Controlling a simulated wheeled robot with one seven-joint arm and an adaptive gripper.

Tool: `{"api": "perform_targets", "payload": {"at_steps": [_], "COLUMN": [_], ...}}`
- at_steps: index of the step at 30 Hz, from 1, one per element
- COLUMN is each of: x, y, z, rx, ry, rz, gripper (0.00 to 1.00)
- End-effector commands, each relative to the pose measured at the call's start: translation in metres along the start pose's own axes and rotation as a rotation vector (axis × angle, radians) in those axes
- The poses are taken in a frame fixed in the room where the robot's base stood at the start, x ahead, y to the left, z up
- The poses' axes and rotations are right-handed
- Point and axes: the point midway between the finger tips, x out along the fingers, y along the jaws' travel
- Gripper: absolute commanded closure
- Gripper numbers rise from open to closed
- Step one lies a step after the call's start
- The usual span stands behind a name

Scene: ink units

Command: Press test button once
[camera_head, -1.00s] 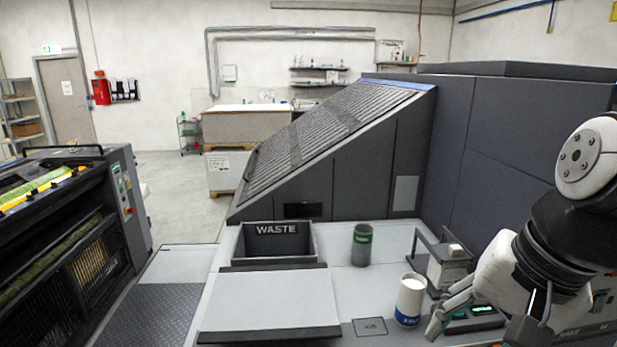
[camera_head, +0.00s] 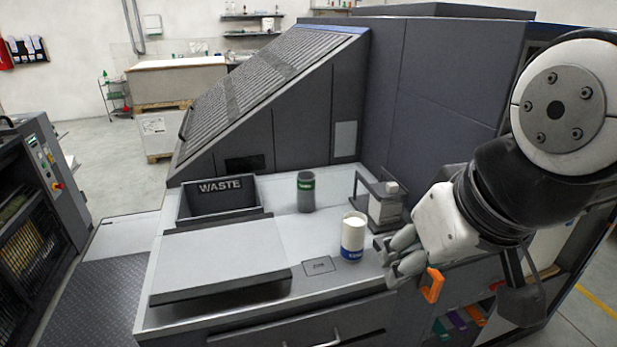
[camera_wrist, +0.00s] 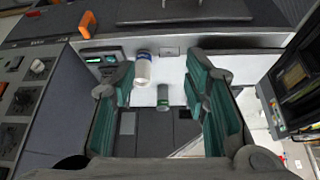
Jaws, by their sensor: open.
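My gripper (camera_head: 390,262) is over the right end of the light worktop, just right of a white cup with a blue band (camera_head: 353,238). In the wrist view its two green-padded fingers (camera_wrist: 160,68) are spread wide with nothing held between them. The white cup (camera_wrist: 144,72) shows between them, further away. I cannot make out a button marked test.
A dark cup with a green label (camera_head: 306,192), a WASTE bin (camera_head: 218,212) and a frame holding a white container (camera_head: 383,203) stand on the worktop. An orange handle (camera_head: 432,285) is at the front edge. The left machine has a button panel (camera_head: 45,155).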

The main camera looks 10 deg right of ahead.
Motion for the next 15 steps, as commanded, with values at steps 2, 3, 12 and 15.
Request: {"api": "perform_targets", "payload": {"at_steps": [2,3,12,15], "x": [0.0000,0.0000,0.0000,0.0000], "y": [0.0000,0.0000,0.0000,0.0000], "z": [0.0000,0.0000,0.0000,0.0000], "rx": [0.001,0.001,0.001,0.001], "ry": [0.000,0.000,0.000,-0.001], "rz": [0.000,0.000,0.000,0.000], "gripper": [0.84,0.93,1.00,1.00]}}
